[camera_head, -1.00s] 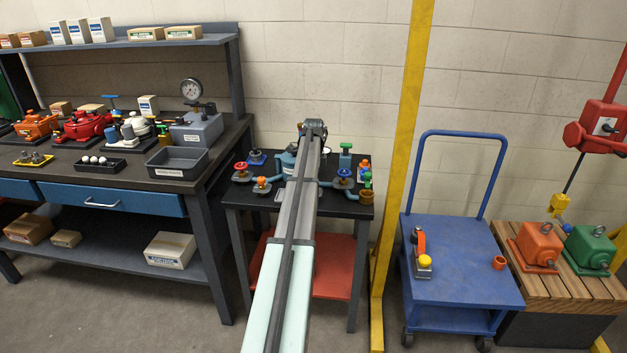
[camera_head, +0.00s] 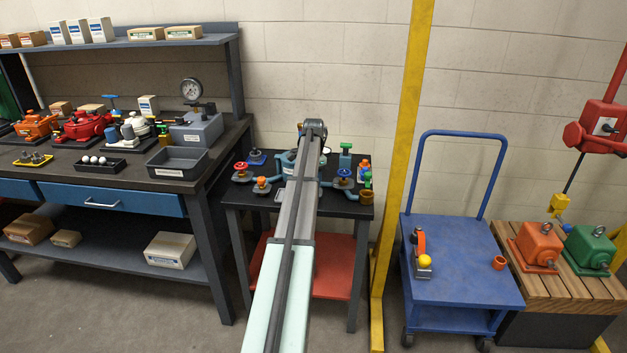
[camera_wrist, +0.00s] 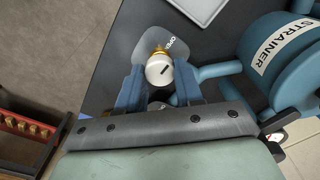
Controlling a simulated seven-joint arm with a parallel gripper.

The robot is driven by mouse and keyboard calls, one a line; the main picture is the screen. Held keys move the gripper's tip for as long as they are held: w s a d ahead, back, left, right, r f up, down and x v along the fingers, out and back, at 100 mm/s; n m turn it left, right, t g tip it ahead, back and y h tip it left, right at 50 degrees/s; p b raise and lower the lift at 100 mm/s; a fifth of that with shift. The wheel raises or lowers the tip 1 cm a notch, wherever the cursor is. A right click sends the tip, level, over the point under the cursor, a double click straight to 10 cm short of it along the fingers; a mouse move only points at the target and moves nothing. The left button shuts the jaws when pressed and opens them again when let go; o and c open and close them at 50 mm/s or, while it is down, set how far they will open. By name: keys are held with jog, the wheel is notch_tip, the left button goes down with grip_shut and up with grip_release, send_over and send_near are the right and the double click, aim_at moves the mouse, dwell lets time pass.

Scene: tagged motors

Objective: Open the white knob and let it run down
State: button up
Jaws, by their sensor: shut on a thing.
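The white knob (camera_wrist: 159,71) shows in the wrist view, round with a black mark on its face. It sits on a brass stem over a grey plate (camera_wrist: 148,42) lettered "OPEN". My gripper (camera_wrist: 160,80) has its two blue fingers on either side of the knob and is shut on it. In the head view my own arm hides the knob and the fingers.
A blue-grey strainer body (camera_wrist: 267,65) with a pipe stands close right of my gripper in the wrist view. Blue (camera_head: 345,173) and orange (camera_head: 262,182) handwheels flank my arm on the small black table. A yellow post (camera_head: 402,150) rises to its right.

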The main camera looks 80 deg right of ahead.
dwell(0.3)
jog(key=o, duration=1)
jog(key=shift+o, duration=0.2)
jog(key=shift+r, duration=0.15)
notch_tip(320, 180, up, 14)
jog(key=shift+f, duration=0.25)
